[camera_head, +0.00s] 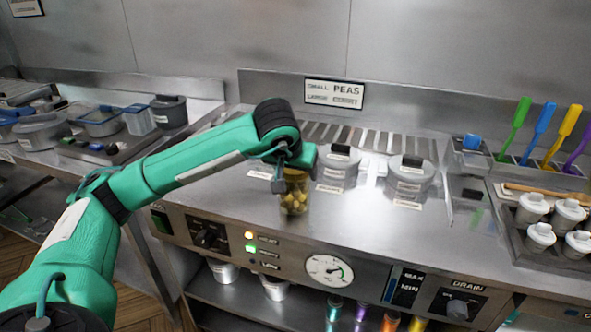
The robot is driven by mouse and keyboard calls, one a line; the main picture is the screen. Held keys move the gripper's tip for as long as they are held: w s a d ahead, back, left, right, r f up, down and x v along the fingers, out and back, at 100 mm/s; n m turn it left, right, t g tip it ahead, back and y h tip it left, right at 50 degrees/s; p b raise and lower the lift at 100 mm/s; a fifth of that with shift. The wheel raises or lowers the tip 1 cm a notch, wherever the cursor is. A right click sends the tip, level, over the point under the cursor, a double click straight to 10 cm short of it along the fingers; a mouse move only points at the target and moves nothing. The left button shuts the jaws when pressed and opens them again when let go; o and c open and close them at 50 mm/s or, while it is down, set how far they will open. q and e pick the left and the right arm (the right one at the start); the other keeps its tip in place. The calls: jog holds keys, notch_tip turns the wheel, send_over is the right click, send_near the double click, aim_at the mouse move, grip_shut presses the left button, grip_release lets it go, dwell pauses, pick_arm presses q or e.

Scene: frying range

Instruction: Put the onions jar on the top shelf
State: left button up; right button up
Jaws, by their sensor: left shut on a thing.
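A clear jar with yellowish pieces inside (294,203) stands upright at the front of the steel counter (365,228); I take it for the onions jar, though I cannot read a label on it. My left gripper (287,187) reaches over it from the left and is shut on its upper part. The gripper and wrist hide the jar's top. I cannot tell whether the jar's base touches the counter. My right gripper is not in view. A lower shelf (245,300) shows below the counter; no top shelf can be made out.
Two grey lidded pots (408,180) stand behind and right of the jar, before a slatted grate (365,135). A tray of white-lidded shakers (533,207) and coloured utensils (541,130) stand at the right. Containers (103,122) fill the left counter. The counter's front middle is clear.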

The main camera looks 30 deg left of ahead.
pick_arm(q)
jog(key=o, duration=1.5)
jog(key=shift+f, duration=0.1)
jog(key=o, duration=0.3)
